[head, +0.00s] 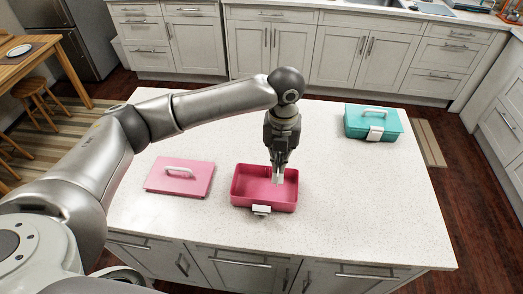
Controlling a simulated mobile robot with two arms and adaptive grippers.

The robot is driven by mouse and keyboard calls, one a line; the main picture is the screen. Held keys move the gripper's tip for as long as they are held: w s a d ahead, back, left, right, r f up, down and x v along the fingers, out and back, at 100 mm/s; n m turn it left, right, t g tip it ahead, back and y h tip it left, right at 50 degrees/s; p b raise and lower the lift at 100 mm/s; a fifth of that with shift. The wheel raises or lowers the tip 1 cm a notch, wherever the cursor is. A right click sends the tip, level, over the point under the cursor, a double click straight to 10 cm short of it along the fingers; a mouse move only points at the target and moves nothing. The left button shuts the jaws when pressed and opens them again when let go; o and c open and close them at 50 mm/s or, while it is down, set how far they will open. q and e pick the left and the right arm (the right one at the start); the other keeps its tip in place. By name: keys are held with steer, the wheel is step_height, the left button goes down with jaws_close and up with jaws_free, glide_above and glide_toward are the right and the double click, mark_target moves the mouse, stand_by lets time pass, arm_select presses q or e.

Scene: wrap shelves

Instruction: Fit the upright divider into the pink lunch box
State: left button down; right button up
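The open pink lunch box (238,194) stands on the white counter near its front edge, with a white latch on its front. My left gripper (278,172) points down into the right part of the box. A small pale piece shows at its fingertips, inside the box; I cannot tell whether it is the divider or part of the fingers. Whether the fingers are open or shut is too small to see. No divider shows clearly elsewhere. The pink lid (182,183) with a white handle lies flat on the counter left of the box. My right gripper is not in view.
A closed teal lunch box (356,124) with a pale handle and latch stands at the counter's back right. The white counter (350,210) is clear right of the pink box. My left arm spans above the counter's left side. Cabinets (352,62) line the back.

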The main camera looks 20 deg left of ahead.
arm_select(q)
steer(key=shift+d, duration=0.45)
steer(key=shift+a+r, duration=0.1)
steer(key=shift+a+r+p, duration=0.1)
steer(key=shift+p, duration=0.4)
step_height(320, 180, down, 2)
steer(key=shift+f+b, duration=0.15)
steer(key=shift+b, duration=0.3)
step_height(320, 180, down, 3)
steer(key=shift+r+b, duration=0.2)
steer(key=shift+b, duration=0.25)
steer(key=shift+f, duration=0.6)
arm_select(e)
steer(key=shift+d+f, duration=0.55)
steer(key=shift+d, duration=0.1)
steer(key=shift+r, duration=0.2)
